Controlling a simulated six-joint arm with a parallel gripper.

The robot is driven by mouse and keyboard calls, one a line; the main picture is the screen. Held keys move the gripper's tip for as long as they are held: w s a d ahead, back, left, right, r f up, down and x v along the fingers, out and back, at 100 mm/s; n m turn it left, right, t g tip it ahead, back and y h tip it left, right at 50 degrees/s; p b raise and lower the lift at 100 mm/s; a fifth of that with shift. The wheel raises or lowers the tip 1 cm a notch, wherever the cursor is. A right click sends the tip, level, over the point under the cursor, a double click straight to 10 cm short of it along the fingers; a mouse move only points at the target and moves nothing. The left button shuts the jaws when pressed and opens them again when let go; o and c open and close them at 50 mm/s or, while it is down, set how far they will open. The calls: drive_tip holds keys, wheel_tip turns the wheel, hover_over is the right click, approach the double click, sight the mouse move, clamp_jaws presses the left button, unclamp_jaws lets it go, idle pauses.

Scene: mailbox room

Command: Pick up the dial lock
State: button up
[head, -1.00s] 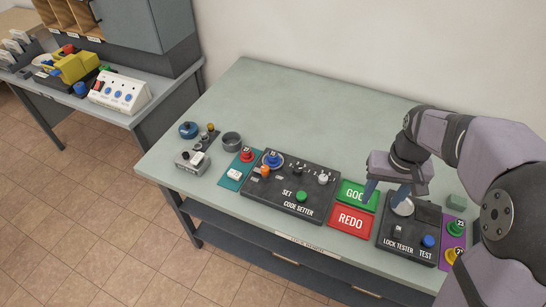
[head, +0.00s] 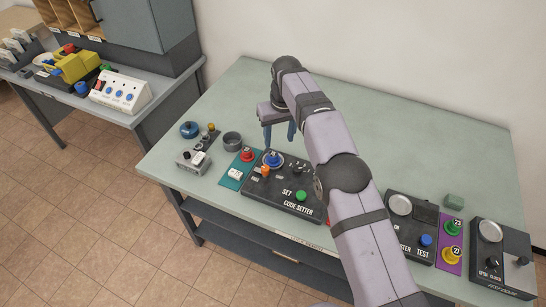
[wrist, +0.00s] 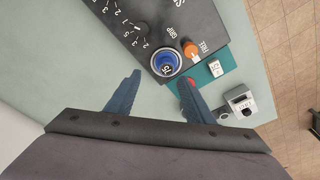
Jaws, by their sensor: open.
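A blue round dial lock with a white numbered face (head: 272,158) sits in the left part of the black code setter (head: 312,207). In the wrist view, the blue dial lock (wrist: 166,64) lies just beyond and between the fingertips. My gripper (head: 280,137) is open and empty, above the table behind the code setter's left part. In the wrist view, my gripper (wrist: 160,80) has its two blue fingers apart. Other numbered dials are red (head: 247,155) on a teal mat, and green (head: 453,227) and yellow (head: 452,255) on a purple mat.
An orange knob (head: 265,170) stands close to the blue dial. A grey cup (head: 232,140) and a small grey device (head: 193,161) are to the left. The lock tester (head: 402,230) and test door (head: 505,260) are at right. The table's back is clear.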

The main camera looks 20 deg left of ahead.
sight(273, 154)
drive_tip(key=shift+s+a+f, duration=0.15)
drive_tip(key=shift+s+a, duration=0.1)
drive_tip(key=shift+a, duration=0.4)
drive_tip(key=shift+w+a+f+p, duration=0.15)
drive_tip(key=shift+f+p, duration=0.5)
drive_tip(key=shift+f, duration=1.2)
drive_tip(key=shift+w+a+f+p, duration=0.15)
drive_tip(key=shift+f+p, duration=0.5)
drive_tip(key=shift+f, duration=1.15)
drive_tip(key=shift+s, duration=0.1)
drive_tip(key=shift+c, duration=0.6)
drive_tip(key=c, duration=1)
